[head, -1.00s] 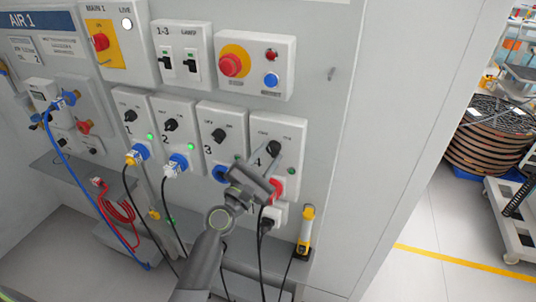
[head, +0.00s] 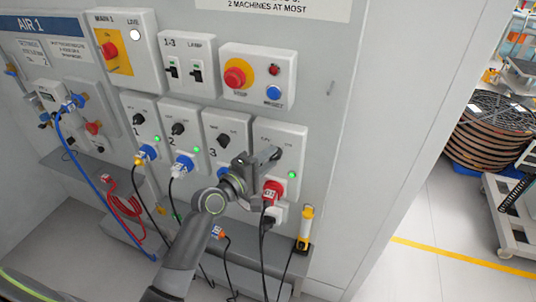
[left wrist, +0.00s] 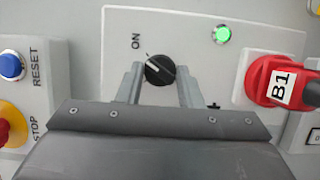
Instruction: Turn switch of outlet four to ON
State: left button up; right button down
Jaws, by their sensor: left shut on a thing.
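The outlet four panel (head: 292,140) is at the right end of the row in the head view. Its black rotary switch (left wrist: 159,70) sits between the fingertips of my left gripper (left wrist: 160,82) in the left wrist view, beside the ON mark. The panel's lamp (left wrist: 221,35) is lit green and also shows in the head view (head: 291,174). A red plug (left wrist: 280,82) labelled B1 is in the outlet below. My right gripper is not in view.
The outlet three panel (head: 222,132) is close on the left. The emergency stop button (head: 236,74) and blue reset button (head: 273,92) are just above. A yellow-handled tool (head: 306,225) stands lower right. Cables hang below the outlets.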

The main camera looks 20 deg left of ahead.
pick_arm(q)
jog(key=shift+m+g+p, duration=0.4)
jog(key=shift+m+p, duration=0.35)
jog(key=shift+m, duration=0.35)
jog(key=o, duration=1)
jog(key=shift+c, duration=0.2)
jog(key=shift+s, duration=0.1)
jog(key=b+v, duration=0.2)
jog(key=v, duration=1.5)
jog(key=shift+s+r, duration=0.25)
jog(key=shift+r, duration=0.05)
jog(key=shift+d, duration=0.15)
